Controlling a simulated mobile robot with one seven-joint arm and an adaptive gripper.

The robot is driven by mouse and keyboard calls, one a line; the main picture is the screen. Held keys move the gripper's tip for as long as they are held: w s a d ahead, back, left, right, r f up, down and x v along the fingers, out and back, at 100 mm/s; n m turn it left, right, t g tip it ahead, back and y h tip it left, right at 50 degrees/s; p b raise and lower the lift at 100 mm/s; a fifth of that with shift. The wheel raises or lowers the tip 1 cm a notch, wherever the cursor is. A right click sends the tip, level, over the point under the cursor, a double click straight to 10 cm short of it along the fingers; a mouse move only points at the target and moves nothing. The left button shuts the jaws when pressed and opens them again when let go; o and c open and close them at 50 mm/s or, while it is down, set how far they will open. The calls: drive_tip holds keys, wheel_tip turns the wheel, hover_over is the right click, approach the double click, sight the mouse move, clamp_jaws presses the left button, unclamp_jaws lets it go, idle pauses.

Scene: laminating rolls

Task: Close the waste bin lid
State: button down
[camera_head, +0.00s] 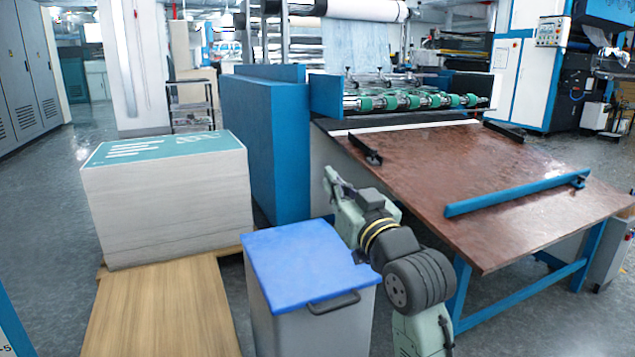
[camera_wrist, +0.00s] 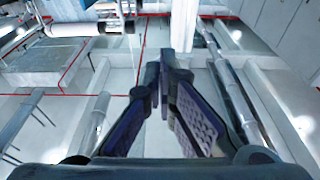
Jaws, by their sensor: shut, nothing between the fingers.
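The waste bin (camera_head: 290,335) is a grey box standing on the floor at the lower middle of the head view. Its blue lid (camera_head: 300,257) lies flat over the top, with no gap visible along the front edge. A dark handle (camera_head: 335,303) is on the bin's front, just below the lid. My arm rises just right of the bin and partly covers the lid's right edge. My gripper (camera_wrist: 164,68) shows in the wrist view with its dark fingers together at the tips and nothing between them. The bin is not in the wrist view.
A wooden pallet (camera_head: 165,310) and a large paper stack (camera_head: 170,205) stand left of the bin. A brown-topped table (camera_head: 500,190) with a blue bar (camera_head: 515,193) is to the right. A blue machine panel (camera_head: 262,145) stands behind.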

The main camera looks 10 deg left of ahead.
drive_tip(key=shift+s+d+f+b, duration=0.3)
drive_tip(key=shift+s+f+b, duration=0.15)
drive_tip(key=shift+f, duration=0.25)
drive_tip(key=shift+s+d+f+b, duration=0.3)
drive_tip(key=shift+s+f+b, duration=0.15)
drive_tip(key=shift+f, duration=0.3)
drive_tip(key=shift+s+d+f+b, duration=0.3)
drive_tip(key=shift+s+f+b, duration=0.15)
drive_tip(key=shift+f, duration=0.25)
drive_tip(key=shift+w, duration=0.1)
